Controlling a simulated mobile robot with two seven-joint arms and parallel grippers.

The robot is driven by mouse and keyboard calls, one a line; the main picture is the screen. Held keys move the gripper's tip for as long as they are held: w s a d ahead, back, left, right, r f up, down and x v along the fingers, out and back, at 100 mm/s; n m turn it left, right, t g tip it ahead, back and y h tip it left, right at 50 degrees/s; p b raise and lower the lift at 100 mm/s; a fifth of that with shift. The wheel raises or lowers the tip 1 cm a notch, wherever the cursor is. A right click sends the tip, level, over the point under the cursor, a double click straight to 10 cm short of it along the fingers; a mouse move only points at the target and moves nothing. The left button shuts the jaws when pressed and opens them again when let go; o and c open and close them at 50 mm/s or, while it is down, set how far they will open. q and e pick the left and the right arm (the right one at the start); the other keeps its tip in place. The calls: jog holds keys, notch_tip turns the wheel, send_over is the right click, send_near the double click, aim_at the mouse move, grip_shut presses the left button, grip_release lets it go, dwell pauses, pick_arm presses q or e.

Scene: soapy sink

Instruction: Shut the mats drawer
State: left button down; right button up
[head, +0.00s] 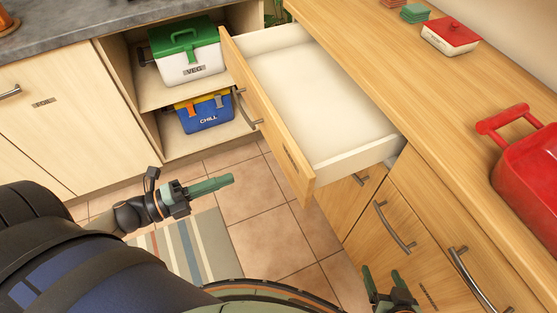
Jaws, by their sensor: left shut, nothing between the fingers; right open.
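The mats drawer (264,113) stands pulled out from the wooden counter unit at the right, and its white inside is empty. A grey bar handle (246,110) is on its wooden front, and any label there is too small to read. My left gripper (230,180) is shut and empty, left of the drawer front and apart from it. My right gripper (382,278) is open at the bottom, below the drawer and in front of the lower cabinet fronts.
Open shelves hold a VEG box (188,62) and a CHILL box (207,113). A striped rug (180,248) lies on the tiled floor.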

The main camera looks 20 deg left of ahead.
aim_at(284, 158)
pick_arm(q)
jog(key=x, duration=1.2)
jog(key=shift+w, duration=0.1)
jog(key=shift+w+d, duration=0.25)
jog(key=shift+w, duration=0.1)
jog(key=b+x, duration=0.4)
jog(key=x, duration=1.9)
jog(key=shift+w, duration=0.2)
jog(key=shift+d+r, duration=0.1)
jog(key=shift+r, duration=0.05)
jog(key=shift+r, duration=0.15)
